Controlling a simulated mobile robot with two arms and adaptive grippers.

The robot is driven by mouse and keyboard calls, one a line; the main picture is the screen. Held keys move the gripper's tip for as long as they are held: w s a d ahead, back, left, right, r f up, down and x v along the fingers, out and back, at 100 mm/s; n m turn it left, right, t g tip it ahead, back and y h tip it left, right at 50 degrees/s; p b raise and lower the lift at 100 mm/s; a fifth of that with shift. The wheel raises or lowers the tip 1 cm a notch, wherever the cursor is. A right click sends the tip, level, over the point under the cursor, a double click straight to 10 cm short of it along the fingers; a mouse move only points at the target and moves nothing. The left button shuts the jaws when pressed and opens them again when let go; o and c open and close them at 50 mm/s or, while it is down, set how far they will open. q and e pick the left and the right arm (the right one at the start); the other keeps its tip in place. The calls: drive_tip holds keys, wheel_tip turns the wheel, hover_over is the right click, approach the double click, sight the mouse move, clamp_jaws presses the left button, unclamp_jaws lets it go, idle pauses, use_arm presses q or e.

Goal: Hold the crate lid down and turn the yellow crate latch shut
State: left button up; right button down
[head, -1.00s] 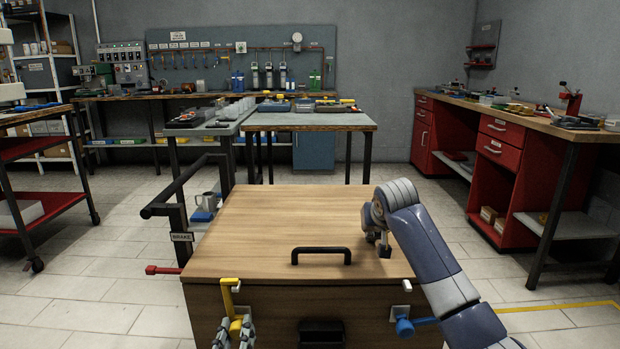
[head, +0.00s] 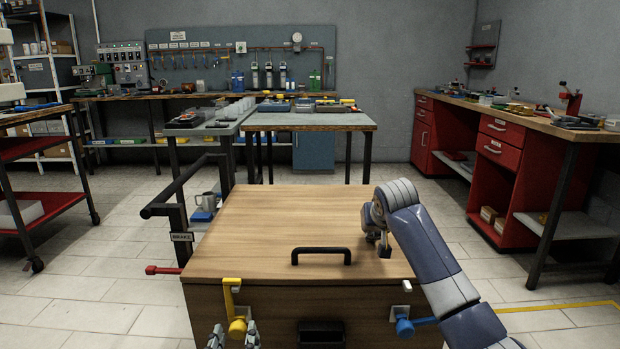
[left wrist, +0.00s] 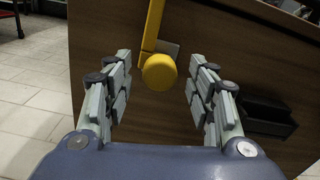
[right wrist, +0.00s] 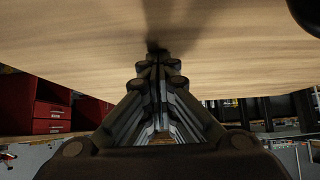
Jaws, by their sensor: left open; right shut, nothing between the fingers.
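The wooden crate lid (head: 280,225) lies flat on the crate (head: 270,305), with a black handle (head: 321,250) near its front edge. The yellow crate latch (head: 237,327) is on the crate's left front; its arm points up to the lid edge. My left gripper (head: 233,337) is open just below and in front of the yellow knob. In the left wrist view the round knob (left wrist: 159,71) shows between the spread fingers, apart from both. My right gripper (head: 384,247) is shut and empty, fingertips down at the lid's right front; the right wrist view shows them at its surface.
A blue latch (head: 404,326) on the crate's right front has its arm pointing right. A black rail with a red lever (head: 163,270) and a mug (head: 209,201) stand left of the crate. A grey table (head: 310,121) stands behind.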

use_arm(q)
drive_tip(key=s, duration=0.8)
drive_tip(key=shift+s, duration=0.15)
use_arm(e)
drive_tip(key=shift+f, duration=0.2)
use_arm(q)
wheel_tip(320, 180, up, 10)
drive_tip(key=p, duration=1)
use_arm(e)
wheel_tip(320, 180, up, 9)
drive_tip(key=shift+r, duration=0.15)
idle(0.4)
